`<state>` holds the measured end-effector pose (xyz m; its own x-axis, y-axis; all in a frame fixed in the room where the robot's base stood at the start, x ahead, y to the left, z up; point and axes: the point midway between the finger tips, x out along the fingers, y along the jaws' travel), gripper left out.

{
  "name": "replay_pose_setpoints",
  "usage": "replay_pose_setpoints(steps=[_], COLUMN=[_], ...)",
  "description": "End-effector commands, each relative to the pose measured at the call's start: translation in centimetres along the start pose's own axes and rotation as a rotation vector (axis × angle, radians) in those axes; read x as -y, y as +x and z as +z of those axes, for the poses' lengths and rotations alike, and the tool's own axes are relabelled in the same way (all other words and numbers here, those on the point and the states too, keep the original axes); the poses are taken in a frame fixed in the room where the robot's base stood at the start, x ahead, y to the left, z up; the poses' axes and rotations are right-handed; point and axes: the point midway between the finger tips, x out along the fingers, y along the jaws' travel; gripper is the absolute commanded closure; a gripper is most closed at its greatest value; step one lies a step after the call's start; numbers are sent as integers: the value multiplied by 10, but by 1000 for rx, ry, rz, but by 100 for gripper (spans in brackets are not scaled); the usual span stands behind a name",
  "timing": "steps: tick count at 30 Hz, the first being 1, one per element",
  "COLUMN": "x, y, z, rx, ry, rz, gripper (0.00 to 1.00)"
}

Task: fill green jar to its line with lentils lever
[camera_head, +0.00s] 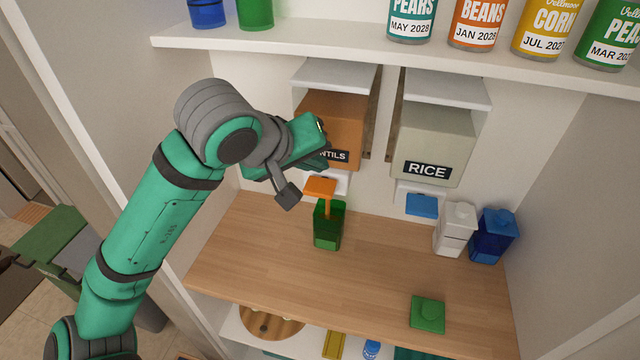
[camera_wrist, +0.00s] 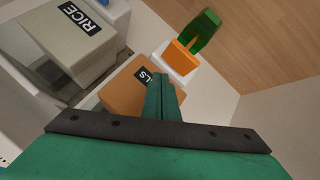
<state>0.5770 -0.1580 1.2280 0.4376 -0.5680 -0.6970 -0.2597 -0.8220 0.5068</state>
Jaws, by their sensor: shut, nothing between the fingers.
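The lentils dispenser (camera_head: 335,115) is an orange-brown box on the back wall, its label partly covered by my gripper. Its orange lever (camera_head: 320,187) juts out below; it also shows in the wrist view (camera_wrist: 179,58). The green jar (camera_head: 328,235) stands upright and open on the counter under the lever. A thin orange stream (camera_head: 327,208) runs from the outlet into the jar. The jar's line and fill level cannot be made out. My gripper (camera_head: 322,153) is shut and empty in front of the dispenser's label, above the lever; its closed fingers show in the wrist view (camera_wrist: 162,98).
A rice dispenser (camera_head: 435,145) with a blue lever (camera_head: 422,205) hangs to the right. White (camera_head: 455,232) and blue (camera_head: 493,237) lidded jars stand at the counter's right. A green lid (camera_head: 428,312) lies near the front edge. Cans line the shelf above.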

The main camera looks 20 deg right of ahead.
Motion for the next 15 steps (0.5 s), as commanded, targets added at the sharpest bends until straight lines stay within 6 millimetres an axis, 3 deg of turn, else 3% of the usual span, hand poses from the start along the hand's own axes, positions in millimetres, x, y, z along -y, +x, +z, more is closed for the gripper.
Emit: replay_pose_setpoints(steps=[15], x=[-16], y=[-22], z=[-16], rx=[0], ry=[1], rz=[1], gripper=[100])
